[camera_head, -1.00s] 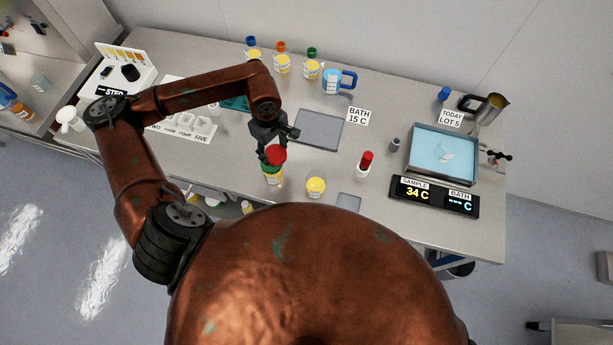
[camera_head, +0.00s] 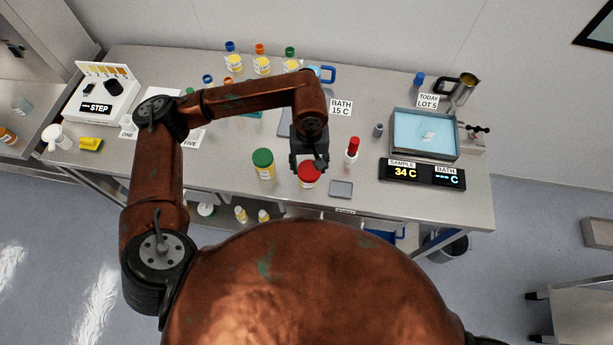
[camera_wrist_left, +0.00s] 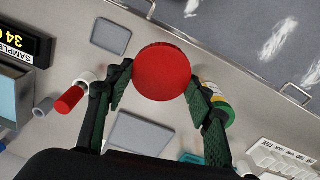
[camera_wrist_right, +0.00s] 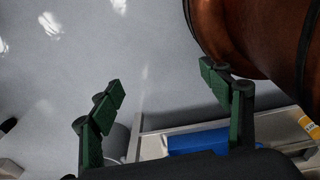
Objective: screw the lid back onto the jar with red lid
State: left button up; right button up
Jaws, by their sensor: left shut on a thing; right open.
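The red lid (camera_head: 309,169) is at the top of the jar's white and yellow body (camera_head: 308,184) near the front of the bench. Whether it is seated or just above the rim cannot be told. My left gripper (camera_head: 309,166) points down over it, shut on the lid; the left wrist view shows the red disc (camera_wrist_left: 163,72) between its fingertips and hides the jar below. A green-lidded jar (camera_head: 263,164) stands just to the left, apart from it. My right gripper (camera_wrist_right: 165,85) is open and empty in its wrist view, with the floor beneath.
A red-capped bottle (camera_head: 352,150) and a small grey pad (camera_head: 341,189) are close on the right. Further right are the temperature display (camera_head: 421,174) and the blue water bath (camera_head: 398,154). Several capped bottles (camera_head: 262,60) line the back. The bench's front edge is near.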

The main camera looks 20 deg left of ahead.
pick_arm(q)
jog(key=d+f+m+b, duration=0.2)
jog(key=d, duration=0.1)
jog(key=shift+d+f+b, duration=0.2)
jog(key=shift+d+b, duration=0.05)
jog(key=shift+b, duration=0.05)
jog(key=shift+m, duration=0.7)
jog(key=f+b, duration=0.2)
jog(key=d+f+b, duration=0.1)
jog(key=f+b, duration=0.1)
jog(key=shift+d, duration=0.1)
pick_arm(e)
notch_tip(320, 180, down, 8)
jog(key=s, duration=0.2)
jog(key=shift+r, duration=0.2)
pick_arm(q)
jog(key=shift+s, duration=0.1)
